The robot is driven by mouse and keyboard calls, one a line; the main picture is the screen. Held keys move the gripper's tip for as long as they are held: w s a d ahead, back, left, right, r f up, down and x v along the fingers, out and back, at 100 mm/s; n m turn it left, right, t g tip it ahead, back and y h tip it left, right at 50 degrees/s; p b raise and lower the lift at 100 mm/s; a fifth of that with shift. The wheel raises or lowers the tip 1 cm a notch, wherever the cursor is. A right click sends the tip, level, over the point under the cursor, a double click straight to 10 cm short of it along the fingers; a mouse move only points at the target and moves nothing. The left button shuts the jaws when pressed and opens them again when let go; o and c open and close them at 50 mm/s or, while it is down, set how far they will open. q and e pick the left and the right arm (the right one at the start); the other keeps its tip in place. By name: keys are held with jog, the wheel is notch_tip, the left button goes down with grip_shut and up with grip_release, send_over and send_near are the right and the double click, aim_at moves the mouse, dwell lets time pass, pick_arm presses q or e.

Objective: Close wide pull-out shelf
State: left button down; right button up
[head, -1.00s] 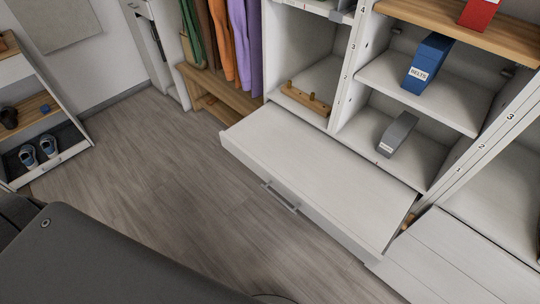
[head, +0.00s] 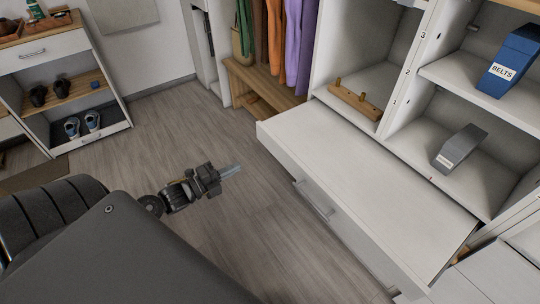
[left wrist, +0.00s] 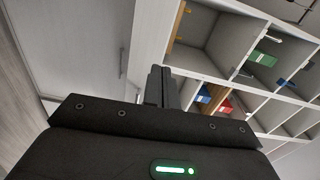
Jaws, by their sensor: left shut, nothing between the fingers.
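The wide pull-out shelf (head: 375,180) is white and stands pulled out from the bottom of the cubby unit, with a bar handle (head: 314,201) on its front face. My left gripper (head: 230,170) is shut and empty, above the wood floor, left of the shelf front and apart from it. In the left wrist view its closed fingers (left wrist: 158,88) point toward the cubbies. My right gripper is in neither view.
A grey box (head: 459,149) and a blue belts box (head: 509,62) sit in the cubbies. A wooden peg rack (head: 355,98) lies behind the shelf. A shoe rack (head: 68,85) stands at the far left. The floor (head: 200,130) between is clear.

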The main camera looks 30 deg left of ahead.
aim_at(278, 145)
pick_arm(q)
jog(key=shift+m, duration=0.3)
jog(key=x, duration=0.8)
jog(key=r+x, duration=0.1)
jog(key=x, duration=0.4)
jog(key=shift+d+p, duration=0.2)
jog(key=shift+p, duration=0.1)
jog(key=shift+w+d, duration=0.2)
jog(key=shift+w, duration=0.25)
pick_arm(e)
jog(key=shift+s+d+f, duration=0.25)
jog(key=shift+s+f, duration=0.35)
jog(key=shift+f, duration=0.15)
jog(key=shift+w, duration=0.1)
